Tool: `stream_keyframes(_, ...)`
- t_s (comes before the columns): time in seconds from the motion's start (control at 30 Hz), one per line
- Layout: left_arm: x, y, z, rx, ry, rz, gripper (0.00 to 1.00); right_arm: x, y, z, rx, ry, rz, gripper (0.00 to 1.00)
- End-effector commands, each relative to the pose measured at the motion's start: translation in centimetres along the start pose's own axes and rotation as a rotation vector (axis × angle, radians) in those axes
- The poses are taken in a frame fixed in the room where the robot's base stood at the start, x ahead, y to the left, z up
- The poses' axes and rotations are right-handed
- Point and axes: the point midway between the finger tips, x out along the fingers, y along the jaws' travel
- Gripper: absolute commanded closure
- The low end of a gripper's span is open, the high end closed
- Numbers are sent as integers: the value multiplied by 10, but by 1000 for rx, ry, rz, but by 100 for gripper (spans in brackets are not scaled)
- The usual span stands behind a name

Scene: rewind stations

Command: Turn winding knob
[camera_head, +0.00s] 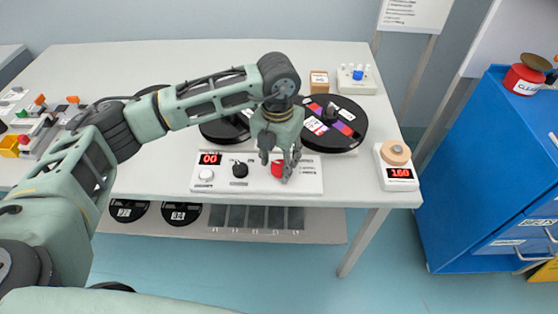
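A white control panel (222,186) lies near the table's front edge. It has a red "00" display (209,158), a white knob (206,175), a black knob (240,170) and a red knob (276,169). I cannot tell from the labels which one is the winding knob. My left gripper (278,168) points down over the panel's right half at the red knob. Its fingers are spread and partly hide that knob; I cannot tell whether they touch it. My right gripper is not in view.
Two black reels stand behind the panel; the right reel (351,121) is clearer, the left (215,131) partly hidden by my arm. A scale reading 160 (398,179) holds a tan roll. A blue cabinet (470,190) stands right. Several small items lie far left.

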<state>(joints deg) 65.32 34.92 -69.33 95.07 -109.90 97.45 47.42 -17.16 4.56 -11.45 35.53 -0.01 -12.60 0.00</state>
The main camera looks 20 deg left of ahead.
Motion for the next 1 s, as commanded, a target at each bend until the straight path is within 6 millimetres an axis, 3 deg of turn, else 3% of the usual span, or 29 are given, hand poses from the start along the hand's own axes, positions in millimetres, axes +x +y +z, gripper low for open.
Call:
stream_keyframes(0.3, 0, -2, 0, 4, 1, -4, 52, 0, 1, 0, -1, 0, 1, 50)
stream_keyframes(0.43, -10, -2, 0, 4, 0, -5, 52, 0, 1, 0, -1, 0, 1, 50)
stream_keyframes(0.8, -85, -1, 1, 2, -3, -4, 52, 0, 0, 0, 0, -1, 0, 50)
stream_keyframes(1.0, -112, 0, 1, 1, -2, -3, 52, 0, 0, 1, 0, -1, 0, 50)
